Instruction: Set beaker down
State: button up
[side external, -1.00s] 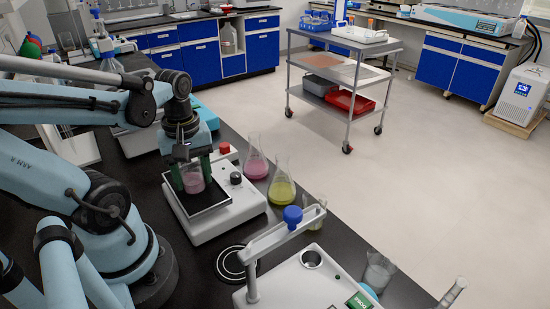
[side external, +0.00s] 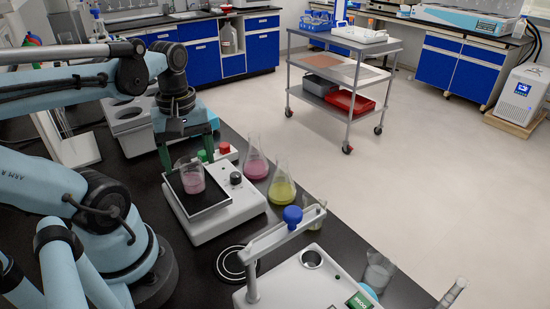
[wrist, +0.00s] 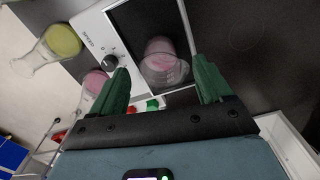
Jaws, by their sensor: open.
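The beaker (side external: 191,178) is clear glass with pink liquid and stands upright on the black top plate (side external: 206,207) of a white stirrer-like device (side external: 233,212). In the wrist view the beaker (wrist: 163,64) shows beyond the fingertips, between their lines. My gripper (side external: 189,160) has green fingers and is open and empty. It is above and behind the beaker, clear of it. In the wrist view my gripper (wrist: 163,77) shows its two fingers spread wide.
A flask with pink liquid (side external: 256,164) and a flask with yellow liquid (side external: 281,186) stand right of the device. A white machine with a blue-knobbed arm (side external: 292,215) stands in front. A grey rack with round holes (side external: 131,123) is behind.

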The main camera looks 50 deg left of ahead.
aim_at(190, 163)
notch_tip(190, 163, up, 7)
jog(key=shift+r, duration=0.2)
jog(key=w+d+f+m+t, duration=0.6)
jog(key=w+d+m, duration=0.3)
jog(key=m, duration=0.6)
jog(key=shift+w+d+f+m+t, duration=0.2)
jog(key=shift+w+m+t, duration=0.3)
jog(key=shift+w, duration=0.75)
jog(key=shift+a, duration=0.1)
jog(key=shift+c, duration=0.4)
